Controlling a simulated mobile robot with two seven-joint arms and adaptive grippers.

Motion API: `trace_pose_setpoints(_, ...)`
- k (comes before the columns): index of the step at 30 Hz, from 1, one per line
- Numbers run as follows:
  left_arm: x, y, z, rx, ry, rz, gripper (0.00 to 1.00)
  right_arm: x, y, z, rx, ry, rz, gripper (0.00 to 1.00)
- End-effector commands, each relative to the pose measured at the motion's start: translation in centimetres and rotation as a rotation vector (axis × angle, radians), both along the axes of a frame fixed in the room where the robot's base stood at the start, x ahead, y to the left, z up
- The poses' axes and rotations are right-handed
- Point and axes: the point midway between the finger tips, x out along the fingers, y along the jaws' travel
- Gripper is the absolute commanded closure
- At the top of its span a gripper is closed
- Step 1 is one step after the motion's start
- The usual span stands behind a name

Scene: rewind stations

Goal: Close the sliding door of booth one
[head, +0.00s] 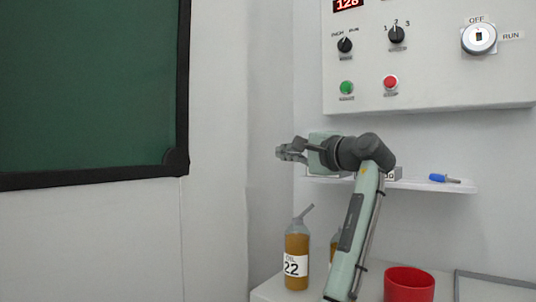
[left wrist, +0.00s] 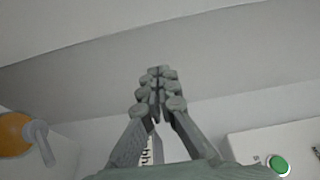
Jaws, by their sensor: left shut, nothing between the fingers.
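I cannot make out the sliding door of booth one for certain in either view. A dark green panel with a black frame (head: 90,90) fills the upper left of the head view, on a pale wall; I cannot tell whether it belongs to the door. My left gripper (head: 284,152) is shut and empty, pointing left in front of the pale wall corner, above the bottle. Its closed fingers also show in the left wrist view (left wrist: 157,82), with nothing between them. My right gripper is not in view.
A control box (head: 430,75) with knobs, buttons and a key switch hangs at upper right. Below it is a small shelf (head: 455,187) with a blue-handled tool (head: 444,179). A bottle marked 22 (head: 296,245) and a red bowl (head: 409,284) stand below.

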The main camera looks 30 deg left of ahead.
Motion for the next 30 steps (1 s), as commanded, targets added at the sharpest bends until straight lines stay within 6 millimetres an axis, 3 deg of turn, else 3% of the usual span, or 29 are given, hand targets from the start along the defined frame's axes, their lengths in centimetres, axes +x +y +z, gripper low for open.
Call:
trace_pose_setpoints(15,3.5,8.7,0.0,-0.002,-0.001,0.002,1.0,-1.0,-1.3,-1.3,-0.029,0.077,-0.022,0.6)
trace_pose_setpoints(22,0.5,8.7,-0.1,-0.002,-0.002,0.0,1.0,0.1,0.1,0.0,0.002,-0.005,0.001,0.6)
trace_pose_setpoints(30,-0.3,8.7,-0.1,-0.002,0.001,0.001,1.0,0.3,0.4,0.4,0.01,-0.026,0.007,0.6)
